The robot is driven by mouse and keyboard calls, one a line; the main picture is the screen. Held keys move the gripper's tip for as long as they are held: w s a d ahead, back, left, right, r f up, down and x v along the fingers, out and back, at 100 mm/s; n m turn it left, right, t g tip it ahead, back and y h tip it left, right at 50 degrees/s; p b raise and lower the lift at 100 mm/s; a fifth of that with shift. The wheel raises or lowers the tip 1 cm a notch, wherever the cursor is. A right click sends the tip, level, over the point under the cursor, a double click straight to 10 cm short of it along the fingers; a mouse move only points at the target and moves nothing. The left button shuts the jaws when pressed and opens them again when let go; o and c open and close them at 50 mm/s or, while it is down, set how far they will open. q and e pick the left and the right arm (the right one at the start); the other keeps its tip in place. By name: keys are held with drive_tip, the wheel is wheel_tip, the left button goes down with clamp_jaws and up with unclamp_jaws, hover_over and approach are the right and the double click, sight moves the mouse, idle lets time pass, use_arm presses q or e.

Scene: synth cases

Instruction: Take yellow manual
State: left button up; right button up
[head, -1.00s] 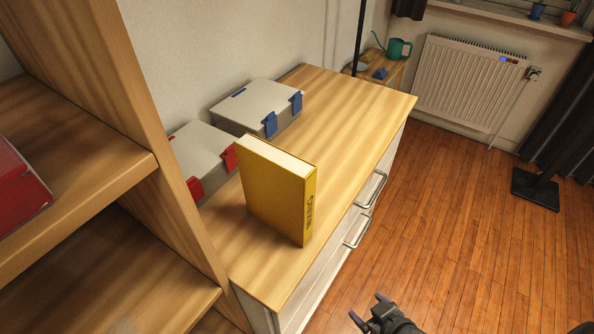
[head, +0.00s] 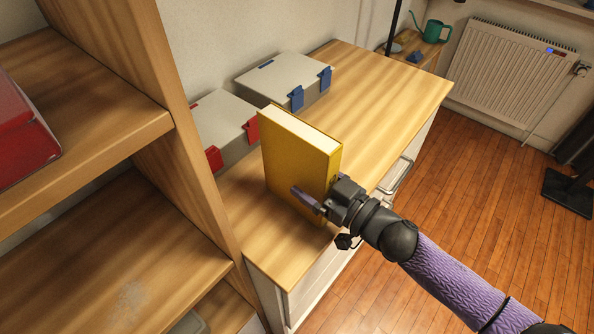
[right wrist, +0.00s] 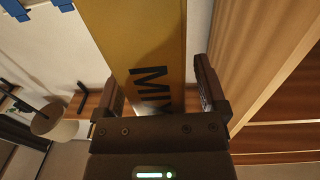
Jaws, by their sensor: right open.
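The yellow manual (head: 295,152) stands upright on the wooden top of the dresser (head: 390,85). Its pale page edges face up and its lettered spine faces my right arm. My right gripper (head: 322,196) is at the spine end, low on the manual, with one finger in front of the near cover. In the right wrist view the manual (right wrist: 145,45) lies between the two open fingers (right wrist: 158,95), with dark letters on its spine. The far finger is mostly hidden behind the manual in the head view. My left gripper is not in view.
Two grey cases, one with red latches (head: 222,120) and one with blue latches (head: 285,80), lie behind the manual against the wall. A wooden shelf (head: 95,130) with a red object (head: 22,135) stands at left.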

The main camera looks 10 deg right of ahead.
clamp_jaws()
idle(0.4)
drive_tip(key=shift+r, duration=0.1)
